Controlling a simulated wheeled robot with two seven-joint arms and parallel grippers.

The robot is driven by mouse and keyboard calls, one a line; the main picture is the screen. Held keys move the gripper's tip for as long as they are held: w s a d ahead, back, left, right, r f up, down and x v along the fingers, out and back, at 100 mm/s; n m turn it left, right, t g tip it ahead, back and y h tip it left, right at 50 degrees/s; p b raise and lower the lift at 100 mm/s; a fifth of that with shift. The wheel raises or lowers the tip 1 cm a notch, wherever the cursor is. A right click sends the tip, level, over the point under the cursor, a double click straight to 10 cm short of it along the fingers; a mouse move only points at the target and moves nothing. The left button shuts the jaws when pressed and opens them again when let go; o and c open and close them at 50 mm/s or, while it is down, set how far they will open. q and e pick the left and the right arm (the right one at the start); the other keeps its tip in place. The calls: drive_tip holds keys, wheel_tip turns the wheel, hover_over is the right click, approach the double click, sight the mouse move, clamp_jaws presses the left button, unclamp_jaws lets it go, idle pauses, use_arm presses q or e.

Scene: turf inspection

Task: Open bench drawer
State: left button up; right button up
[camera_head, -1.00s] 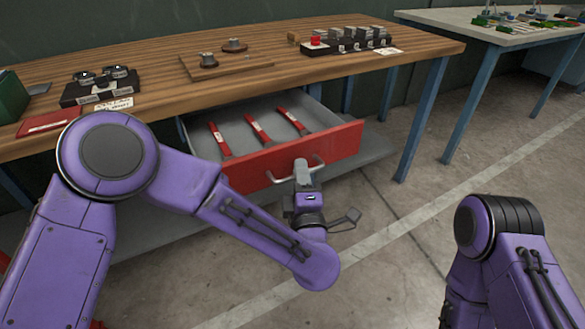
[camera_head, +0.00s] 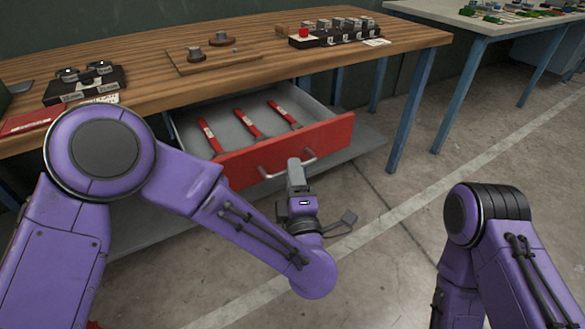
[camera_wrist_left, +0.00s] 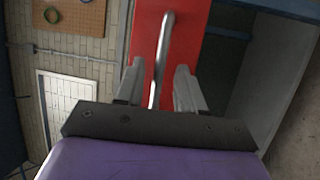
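The bench drawer (camera_head: 335,133) has a red front and stands pulled out from under the wooden bench, its grey inside showing. Its metal bar handle (camera_head: 308,157) is on the front; it also shows in the left wrist view (camera_wrist_left: 165,45). My left gripper (camera_head: 295,166) is at the handle. In the left wrist view its two fingers (camera_wrist_left: 158,88) stand apart, with the bar between them and gaps at the sides. My right arm is at the lower right; its gripper is out of view.
Several red-handled tools (camera_head: 248,124) lie in the drawer. The wooden bench top (camera_head: 145,80) holds small blocks and fittings. A blue bench leg (camera_head: 410,108) stands right of the drawer. A second table (camera_head: 450,17) is at the back right. The floor in front is clear.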

use_arm(q)
drive_tip(key=v, duration=0.8)
drive_tip(key=shift+s, duration=0.2)
wheel_tip(320, 180, down, 11)
drive_tip(key=w+a+m+g+h, duration=0.15)
drive_tip(key=m+g+h, duration=0.35)
drive_tip(key=m, duration=0.6)
drive_tip(key=s+a+f+m+g+y, duration=0.1)
drive_tip(key=s+a+f+g, duration=0.35)
drive_tip(key=a+f, duration=0.45)
drive_tip(key=s+a+f+m+g+y, duration=0.1)
drive_tip(key=s+a+f+g, duration=0.2)
drive_tip(key=s+a+f, duration=0.5)
drive_tip(key=s+a+f+g+y, duration=0.35)
drive_tip(key=s+a+f, duration=0.35)
drive_tip(key=s+a, duration=0.4)
wheel_tip(320, 180, up, 18)
drive_tip(key=p, duration=1.7)
drive_tip(key=shift+h+p, duration=0.35)
drive_tip(key=shift+h, duration=0.1)
